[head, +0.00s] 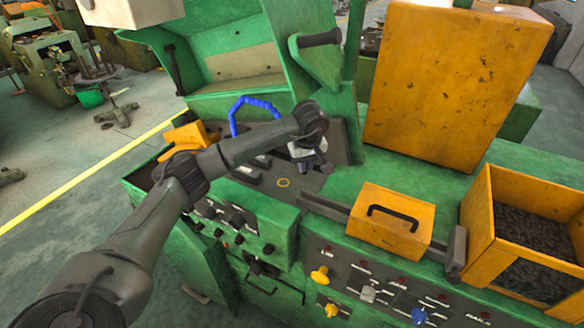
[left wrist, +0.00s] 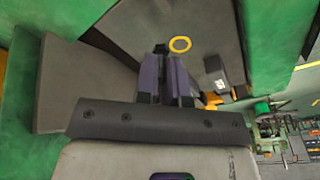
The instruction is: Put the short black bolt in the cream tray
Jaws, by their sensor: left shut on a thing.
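My left gripper (head: 322,168) reaches over the dark bed of the green machine, pointing down. In the left wrist view its two purplish fingers (left wrist: 166,76) are close together. A small black piece (left wrist: 160,48), which looks like the short black bolt, shows at their tips; the gripper is shut on it. Most of it is hidden by the fingers. I cannot make out the cream tray in either view. My right gripper is in neither view.
A yellow ring (head: 283,183) lies on the dark bed near the gripper. A blue segmented hose (head: 250,101) stands behind. To the right are a yellow lidded box (head: 391,221) with a black handle and an open yellow bin (head: 482,215) of dark pieces. A green hood rises behind.

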